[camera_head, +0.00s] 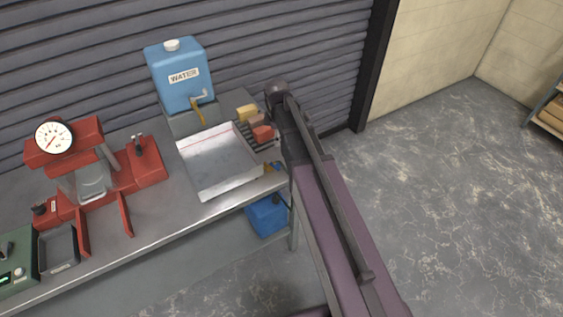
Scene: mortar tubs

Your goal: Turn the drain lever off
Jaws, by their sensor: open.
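A small blue and brass-coloured fitting (274,168), which looks like the drain lever, sits at the right front corner of the shallow metal tray (232,186). It is too small to tell which way its handle is turned. My arm comes up from the lower right and folds back down just right of the fitting. My gripper (290,160) appears as the dark end there, close to the fitting. It is open; its fingertips are mostly hidden by my arm, and I cannot tell whether it touches anything.
A red press with a dial (53,137) is at left. A blue container (267,216) sits below the bench.

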